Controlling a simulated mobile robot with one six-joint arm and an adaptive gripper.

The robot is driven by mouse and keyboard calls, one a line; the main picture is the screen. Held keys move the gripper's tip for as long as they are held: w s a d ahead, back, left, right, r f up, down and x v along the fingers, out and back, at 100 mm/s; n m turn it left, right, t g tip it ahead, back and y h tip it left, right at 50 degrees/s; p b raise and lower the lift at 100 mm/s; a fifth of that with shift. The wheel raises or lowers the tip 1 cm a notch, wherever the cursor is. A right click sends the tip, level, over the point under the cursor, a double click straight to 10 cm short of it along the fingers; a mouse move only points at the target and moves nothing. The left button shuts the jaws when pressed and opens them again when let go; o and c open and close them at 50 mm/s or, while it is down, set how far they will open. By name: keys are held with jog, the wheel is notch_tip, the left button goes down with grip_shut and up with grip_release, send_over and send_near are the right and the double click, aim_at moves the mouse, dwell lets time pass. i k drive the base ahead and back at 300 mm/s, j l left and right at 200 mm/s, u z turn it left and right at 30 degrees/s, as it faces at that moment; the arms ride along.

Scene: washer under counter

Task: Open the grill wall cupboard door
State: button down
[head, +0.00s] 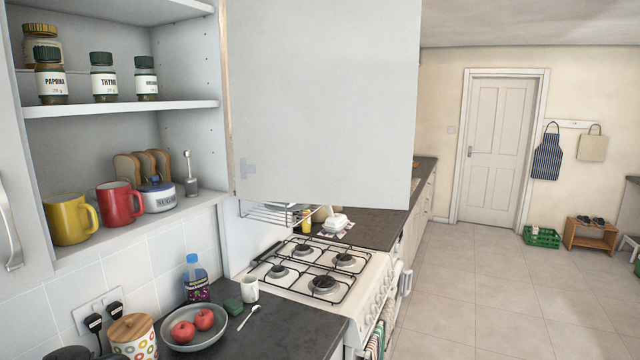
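The wall cupboard (190,105) at the left stands open, its shelves in plain view. A large plain pale door panel (325,100) stands swung out from the cupboard's right side, above the hob. Its top runs out of the picture, its lower edge hangs free, and no handle shows on the face I see. I take it to be the grill wall cupboard door. Another pale door (12,170) with a metal bar handle (8,230) is cut off at the left edge. My gripper is not in view.
Spice jars (103,77) stand on the upper shelf, with mugs (120,203), a sugar pot and a toast rack below. Under the panel are the gas hob (315,275) and dark counter (265,335) with a fruit bowl (193,328).

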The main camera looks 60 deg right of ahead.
aim_at(323, 93)
jog(key=l+u, duration=0.2)
jog(key=l, duration=0.3)
jog(key=l+u, duration=0.2)
jog(key=l, duration=0.3)
jog(key=k+l+u, duration=0.2)
jog(key=l, duration=0.25)
jog(key=l+u, duration=0.25)
jog(key=l, duration=0.25)
jog(key=k, duration=0.05)
